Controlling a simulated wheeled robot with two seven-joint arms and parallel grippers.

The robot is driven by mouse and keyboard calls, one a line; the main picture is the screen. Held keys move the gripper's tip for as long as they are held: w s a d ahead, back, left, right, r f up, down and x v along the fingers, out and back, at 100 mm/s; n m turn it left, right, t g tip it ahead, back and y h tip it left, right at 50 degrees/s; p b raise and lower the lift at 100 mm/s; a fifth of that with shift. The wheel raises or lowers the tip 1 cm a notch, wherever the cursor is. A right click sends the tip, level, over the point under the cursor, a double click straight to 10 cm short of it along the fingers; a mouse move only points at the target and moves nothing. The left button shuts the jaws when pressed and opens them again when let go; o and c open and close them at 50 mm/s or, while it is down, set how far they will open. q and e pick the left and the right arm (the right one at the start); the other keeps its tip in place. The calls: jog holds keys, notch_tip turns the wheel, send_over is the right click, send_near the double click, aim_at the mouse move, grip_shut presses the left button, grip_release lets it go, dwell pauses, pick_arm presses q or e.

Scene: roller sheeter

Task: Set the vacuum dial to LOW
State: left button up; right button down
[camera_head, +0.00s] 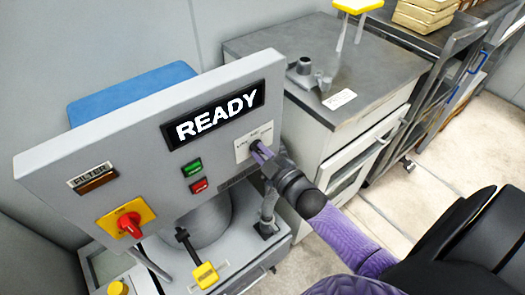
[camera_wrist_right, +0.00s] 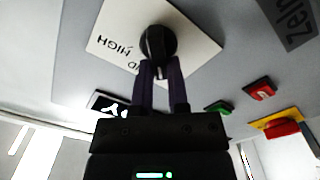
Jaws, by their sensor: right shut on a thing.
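The vacuum dial (camera_wrist_right: 157,40) is a round black knob on a white label plate, seen upside down in the right wrist view. HIGH is readable on the plate; the dial's pointer setting is not clear. In the head view the label plate (camera_head: 243,149) sits on the grey panel's right side, below the READY display (camera_head: 214,114). My right gripper (camera_head: 258,153) reaches the plate from the right and hides the dial there. In the wrist view its purple fingers (camera_wrist_right: 159,70) are shut on the dial. My left gripper is not in view.
The panel (camera_head: 70,150) also carries green (camera_head: 192,167) and red (camera_head: 199,185) buttons and a red rotary switch (camera_head: 129,223) on a yellow plate. A yellow-ended lever (camera_head: 205,275) stands below. A grey-topped cabinet (camera_head: 350,75) stands behind right, beside a shelf rack.

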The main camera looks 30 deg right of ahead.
dwell(0.5)
jog(key=c, duration=0.6)
grip_release()
jog(key=s, duration=0.3)
jog(key=s+p, duration=0.1)
jog(key=s, duration=0.6)
jog(key=shift+d+p, duration=0.35)
jog(key=shift+p, duration=0.05)
